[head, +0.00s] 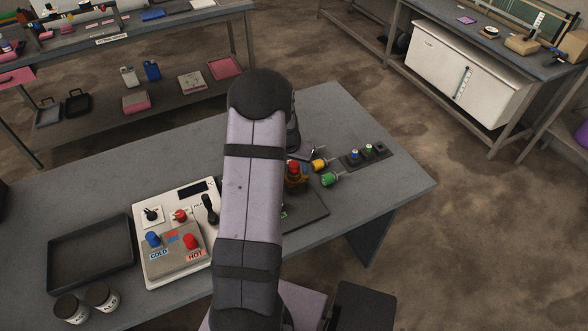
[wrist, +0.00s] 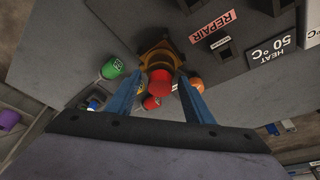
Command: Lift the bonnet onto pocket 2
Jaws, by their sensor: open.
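A yellow-brown valve-like body with a red top, which looks like the bonnet (head: 294,170), stands on the table just right of my arm. In the wrist view its red top (wrist: 160,82) lies between the fingertips of my gripper (wrist: 160,78). The blue fingers are open on either side of it; I cannot tell whether they touch it. In the head view my arm hides most of the gripper. A dark strip (head: 352,163) with blue-topped and green-topped pieces stands to the right. Its right-end place looks empty. I cannot read which place is pocket 2.
A yellow piece (head: 320,165) and a green piece (head: 331,179) lie close beside the bonnet. A control panel (head: 150,190) with COLD and HOT knobs, a black tray (head: 60,262) and two jars stand left. The table's right end is clear.

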